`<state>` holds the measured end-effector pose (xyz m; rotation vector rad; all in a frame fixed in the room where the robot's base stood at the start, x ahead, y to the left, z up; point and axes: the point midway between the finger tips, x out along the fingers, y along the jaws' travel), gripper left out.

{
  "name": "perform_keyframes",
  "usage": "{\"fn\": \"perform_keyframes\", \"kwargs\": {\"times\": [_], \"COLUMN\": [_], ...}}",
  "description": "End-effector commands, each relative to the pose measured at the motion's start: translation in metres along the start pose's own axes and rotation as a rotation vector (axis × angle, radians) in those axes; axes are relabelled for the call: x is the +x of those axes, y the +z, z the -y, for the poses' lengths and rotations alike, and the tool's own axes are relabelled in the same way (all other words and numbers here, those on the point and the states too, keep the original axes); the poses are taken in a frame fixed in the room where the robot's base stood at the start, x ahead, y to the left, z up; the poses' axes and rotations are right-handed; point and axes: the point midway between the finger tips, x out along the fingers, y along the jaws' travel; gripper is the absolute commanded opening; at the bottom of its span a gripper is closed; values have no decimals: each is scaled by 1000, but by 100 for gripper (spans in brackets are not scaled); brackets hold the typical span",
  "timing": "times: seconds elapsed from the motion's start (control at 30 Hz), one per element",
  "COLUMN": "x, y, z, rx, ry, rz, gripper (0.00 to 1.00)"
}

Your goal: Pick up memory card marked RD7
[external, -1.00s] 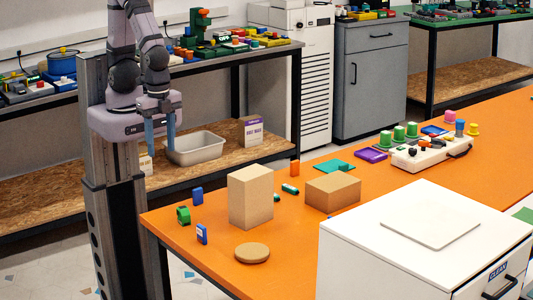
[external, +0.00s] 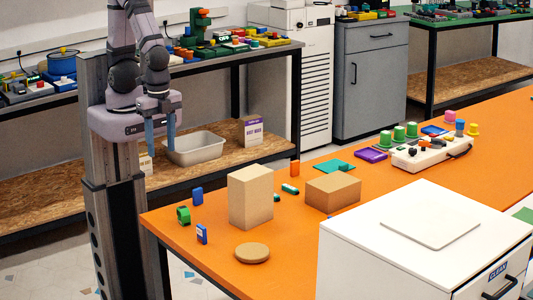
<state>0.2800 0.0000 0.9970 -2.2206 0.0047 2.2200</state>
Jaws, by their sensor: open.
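No marking RD7 can be read at this size, so I cannot tell which piece is that memory card. A small upright blue piece with a pale label (external: 202,234) stands near the left edge of the orange table. Another small blue piece (external: 197,196) stands behind it, and a green piece (external: 184,215) with an opening lies between them. An orange piece (external: 295,168) and a green-and-white piece (external: 290,188) are farther right. My gripper (external: 161,149) hangs open and empty, fingers down, beyond the table's left end and apart from all these pieces.
A tall cardboard box (external: 251,197), a low box (external: 333,194) and a round brown disc (external: 252,252) stand on the orange table (external: 300,230). A white cabinet (external: 400,255) blocks the near right. A grey bin (external: 197,148) sits on a shelf behind.

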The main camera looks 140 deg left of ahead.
Motion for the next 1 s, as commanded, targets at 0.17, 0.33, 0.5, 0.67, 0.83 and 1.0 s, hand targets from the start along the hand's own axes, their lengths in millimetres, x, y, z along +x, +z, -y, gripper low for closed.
{"fn": "perform_keyframes", "kwargs": {"times": [0.17, 0.33, 0.5, 0.67, 0.83, 1.0], "x": [0, 0, 0, 0, 0, 16], "y": [0, 0, 0, 0, 0, -15], "z": [0, 0, 0, 0, 0, -5], "rx": [0, 0, 0, 0, 0, 21], "ry": [0, 0, 0, 0, 0, -2], "rz": [0, 0, 0, 0, 0, -42], "gripper": [44, 44, 33, 33, 33, 33]}}
